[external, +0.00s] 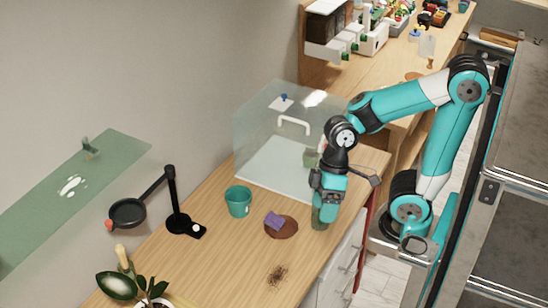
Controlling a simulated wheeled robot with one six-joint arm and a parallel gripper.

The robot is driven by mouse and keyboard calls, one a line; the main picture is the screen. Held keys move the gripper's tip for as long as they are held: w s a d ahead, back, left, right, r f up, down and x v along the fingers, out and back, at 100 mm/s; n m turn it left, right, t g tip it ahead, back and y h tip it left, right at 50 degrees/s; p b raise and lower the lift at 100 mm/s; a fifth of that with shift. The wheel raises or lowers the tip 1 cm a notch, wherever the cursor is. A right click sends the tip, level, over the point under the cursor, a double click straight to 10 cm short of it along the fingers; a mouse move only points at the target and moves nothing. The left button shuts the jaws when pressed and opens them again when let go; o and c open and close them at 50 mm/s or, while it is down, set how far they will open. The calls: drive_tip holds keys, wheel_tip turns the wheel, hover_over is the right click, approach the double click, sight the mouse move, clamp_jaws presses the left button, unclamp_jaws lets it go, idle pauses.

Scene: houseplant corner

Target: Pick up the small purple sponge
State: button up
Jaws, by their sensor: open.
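The small purple sponge (273,219) lies on a round brown saucer (287,234) on the wooden counter. It sits toward the saucer's upper left side. My gripper (322,208) points down over the counter, to the right of the saucer and apart from the sponge. It is open, and no object shows held in it. Its fingertips are small in this view and overlap a green object (319,222), so their exact gap is hard to see.
A teal pot (238,201) stands left of the saucer. A clear case (262,135) with a white handle is behind. A black stand (173,200) is at left, a leafy plant (118,286) at front left. Dark crumbs (277,274) lie in front of the saucer.

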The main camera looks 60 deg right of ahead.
drive_tip(key=w+d+f+m+h+b, duration=0.1)
drive_tip(key=w+d+f+m+b, duration=0.2)
drive_tip(key=w, duration=0.5)
drive_tip(key=w+d+f+h+b, duration=0.1)
drive_tip(key=w+d+f, duration=0.3)
drive_tip(key=w, duration=0.3)
drive_tip(key=m+h+b, duration=0.2)
drive_tip(key=m, duration=0.2)
hover_over(271, 216)
wheel_tip(271, 216, down, 12)
drive_tip(key=f+p, duration=0.2)
drive_tip(key=f, duration=0.9)
drive_tip(key=shift+d+f+p, duration=0.1)
drive_tip(key=shift+d+p, duration=0.1)
drive_tip(key=shift+p, duration=0.2)
drive_tip(key=shift+s+a+f+p, duration=0.1)
drive_tip(key=shift+f+p, duration=0.6)
drive_tip(key=shift+f, duration=0.8)
drive_tip(key=shift+a+f+p, duration=0.1)
drive_tip(key=shift+f+p, duration=0.55)
drive_tip(key=shift+f, duration=0.8)
drive_tip(key=shift+c, duration=0.2)
drive_tip(key=c, duration=1)
drive_tip(key=shift+r, duration=0.15)
